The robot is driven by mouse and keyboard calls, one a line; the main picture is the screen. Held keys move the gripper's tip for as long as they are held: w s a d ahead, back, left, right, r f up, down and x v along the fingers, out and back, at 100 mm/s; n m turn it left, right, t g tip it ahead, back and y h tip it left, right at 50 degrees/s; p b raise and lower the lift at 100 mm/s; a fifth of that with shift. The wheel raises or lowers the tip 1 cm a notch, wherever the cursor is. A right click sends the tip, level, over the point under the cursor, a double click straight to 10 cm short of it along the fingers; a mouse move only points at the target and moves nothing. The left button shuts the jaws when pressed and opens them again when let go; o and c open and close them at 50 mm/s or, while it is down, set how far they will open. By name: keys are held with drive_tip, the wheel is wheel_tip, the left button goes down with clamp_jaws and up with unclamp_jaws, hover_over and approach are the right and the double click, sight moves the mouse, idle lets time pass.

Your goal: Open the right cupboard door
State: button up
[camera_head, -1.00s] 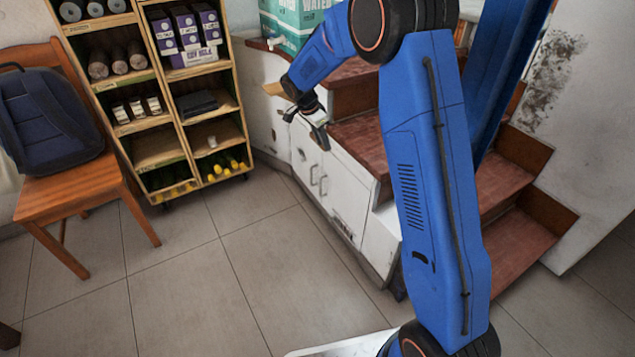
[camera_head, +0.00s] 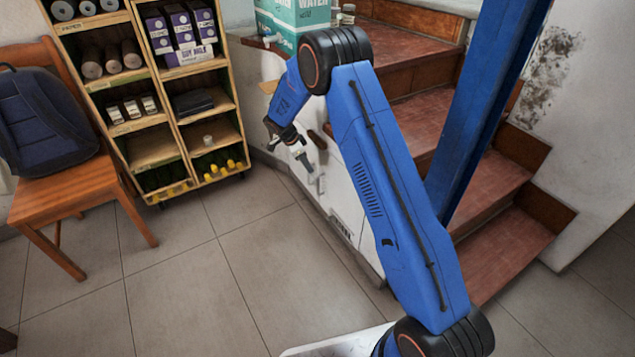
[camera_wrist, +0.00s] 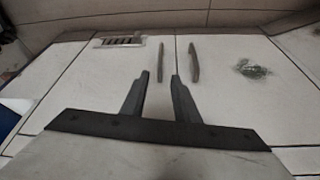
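The white cupboard under the stairs has its right door (camera_head: 338,196) shut, partly hidden by my arm. One dark upright handle (camera_head: 321,184) shows beside my gripper (camera_head: 290,153). In the wrist view, two handles stand side by side near the seam between two shut doors. The left-hand handle (camera_wrist: 161,62), on the side with the vent grille, appears between the tips of my open gripper (camera_wrist: 159,76). The other handle (camera_wrist: 194,67) is just right of the right finger. The fingers hold nothing; I cannot tell whether they touch a handle.
A vent grille (camera_head: 341,227) sits low on the cupboard front. A wooden shelf unit (camera_head: 150,150) and a chair (camera_head: 75,195) with a backpack stand to the left. Red-topped stairs (camera_head: 480,185) rise to the right. The tiled floor (camera_head: 200,285) before the cupboard is clear.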

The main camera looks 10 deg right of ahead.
hover_over(318, 193)
drive_tip(key=f, duration=1.1)
drive_tip(key=shift+w+f, duration=0.3)
drive_tip(key=shift+f, duration=0.05)
clamp_jaws()
